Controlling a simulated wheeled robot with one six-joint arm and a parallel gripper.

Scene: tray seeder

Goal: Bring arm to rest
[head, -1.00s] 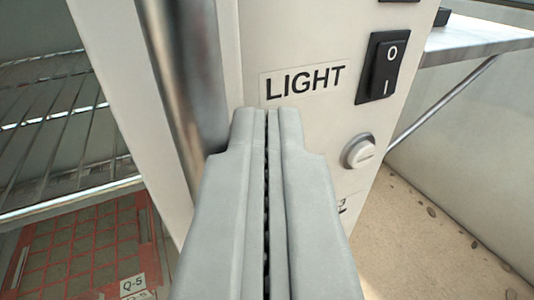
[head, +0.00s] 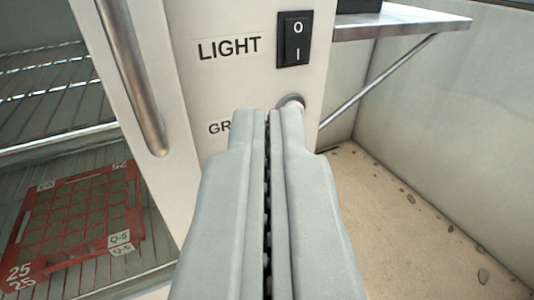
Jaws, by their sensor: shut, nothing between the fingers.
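My gripper (head: 267,115) is shut with nothing between its fingers. It points forward, low in the middle of the head view, in front of a cream control panel (head: 218,82). The panel bears a black rocker switch (head: 294,39) beside the word LIGHT. A round button (head: 291,101) below the switch is partly hidden behind my fingertips. A label starting with GR is also partly hidden. I cannot tell whether the fingertips touch the panel.
A metal bar handle (head: 132,80) runs along the panel's left side. Left are wire racks (head: 50,95) and a red tray (head: 75,222) marked 25 and Q-5. At upper right a bracketed shelf (head: 405,24) juts out above pebbly sandy ground (head: 410,235).

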